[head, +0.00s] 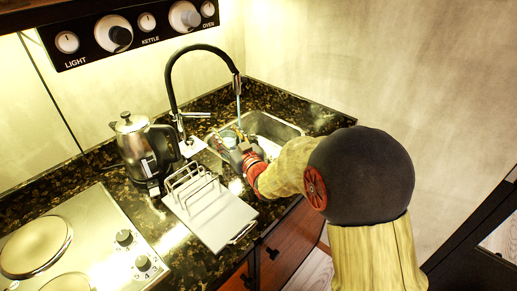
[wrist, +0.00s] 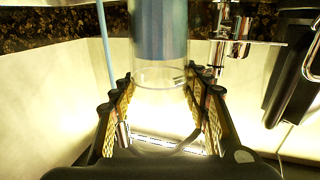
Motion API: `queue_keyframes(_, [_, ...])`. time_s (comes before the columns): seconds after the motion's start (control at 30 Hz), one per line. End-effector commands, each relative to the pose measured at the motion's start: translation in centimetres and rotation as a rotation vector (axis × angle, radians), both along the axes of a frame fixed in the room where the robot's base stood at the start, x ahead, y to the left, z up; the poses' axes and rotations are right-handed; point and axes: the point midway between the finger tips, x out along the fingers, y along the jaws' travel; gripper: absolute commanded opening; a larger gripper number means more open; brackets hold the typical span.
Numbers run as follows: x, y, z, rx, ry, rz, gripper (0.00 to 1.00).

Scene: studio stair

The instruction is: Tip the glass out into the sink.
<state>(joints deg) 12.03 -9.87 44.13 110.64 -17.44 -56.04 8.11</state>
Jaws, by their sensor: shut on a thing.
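My gripper (head: 240,152) reaches over the near side of the sink (head: 288,133). In the wrist view its fingers (wrist: 160,105) are shut on the sides of a clear glass (wrist: 160,75). The part of the glass toward the top of that picture looks blue; I cannot tell whether this is liquid or tint. The wrist picture appears upside down, with the counter at its top. In the head view the glass (head: 228,138) is small and partly hidden by the gripper, so its exact tilt is unclear.
The black tap (head: 172,75) arches over the sink, with a pale blue streak (head: 238,107) below its spout. A kettle (head: 137,150), a wire rack on a white board (head: 210,215) and a hob (head: 75,250) stand left. A wall rises behind the sink.

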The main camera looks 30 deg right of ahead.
Motion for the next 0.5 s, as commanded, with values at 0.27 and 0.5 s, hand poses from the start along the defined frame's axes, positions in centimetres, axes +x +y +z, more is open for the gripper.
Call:
queue_keyframes(0.27, [0.0, -0.7, 0.4, 0.060, 0.000, -0.001, 0.00])
queue_keyframes(0.5, [0.1, -1.8, 0.8, 0.176, 0.005, -0.001, 0.00])
